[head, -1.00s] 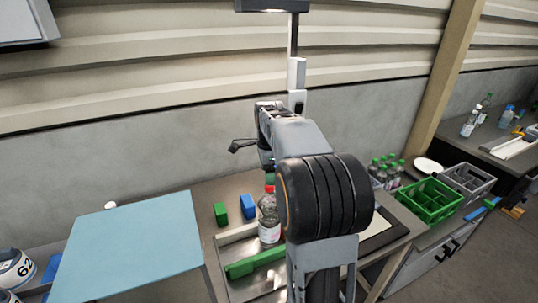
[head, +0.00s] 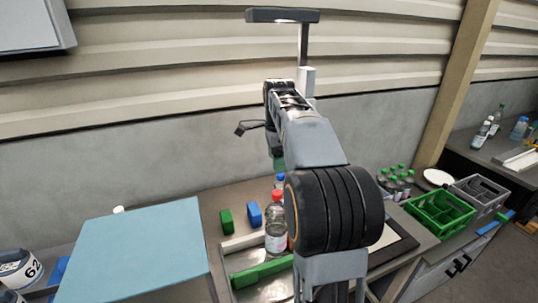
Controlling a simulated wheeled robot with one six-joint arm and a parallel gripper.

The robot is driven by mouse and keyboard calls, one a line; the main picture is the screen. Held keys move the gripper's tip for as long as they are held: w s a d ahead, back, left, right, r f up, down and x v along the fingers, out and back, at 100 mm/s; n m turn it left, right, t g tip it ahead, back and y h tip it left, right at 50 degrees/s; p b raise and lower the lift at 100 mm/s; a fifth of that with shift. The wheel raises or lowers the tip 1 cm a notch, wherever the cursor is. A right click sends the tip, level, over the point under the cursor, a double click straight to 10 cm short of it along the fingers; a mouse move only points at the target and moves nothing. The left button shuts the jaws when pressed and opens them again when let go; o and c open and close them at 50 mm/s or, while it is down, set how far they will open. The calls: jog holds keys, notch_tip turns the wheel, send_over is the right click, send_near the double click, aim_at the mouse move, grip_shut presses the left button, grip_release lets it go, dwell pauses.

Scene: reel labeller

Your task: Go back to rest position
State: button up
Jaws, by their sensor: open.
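My arm rises in the middle of the head view, in front of the workbench. My gripper (head: 250,128) points left, raised above the bench in front of the grey wall. It is small and seen from the side; it looks open and I see nothing in it. A clear bottle with a red cap (head: 276,227) stands upright on the bench's metal tray (head: 270,290), left of my arm. A blue-capped bottle (head: 280,182) shows just behind it, mostly hidden.
A green block (head: 226,222) and a blue block (head: 254,214) stand on the bench. A green bar (head: 261,273) lies on the tray. A light blue panel (head: 135,255) is at left. Green-capped bottles (head: 397,181), a green crate (head: 440,212) and a grey crate (head: 478,193) are at right.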

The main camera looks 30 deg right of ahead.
jog(key=n+t, duration=0.1)
jog(key=n, duration=0.7)
send_over(275, 193)
notch_tip(275, 193, down, 5)
jog(key=shift+a+f, duration=0.1)
jog(key=s+a+f+n+t, duration=0.2)
jog(key=s+a+n, duration=0.5)
jog(key=s+a+f+n+t, duration=0.1)
jog(key=s+a+f+n, duration=0.2)
jog(key=s+a+n, duration=0.4)
jog(key=shift+s+a+f+t, duration=0.4)
jog(key=shift+s+a, duration=0.3)
jog(key=shift+s, duration=0.1)
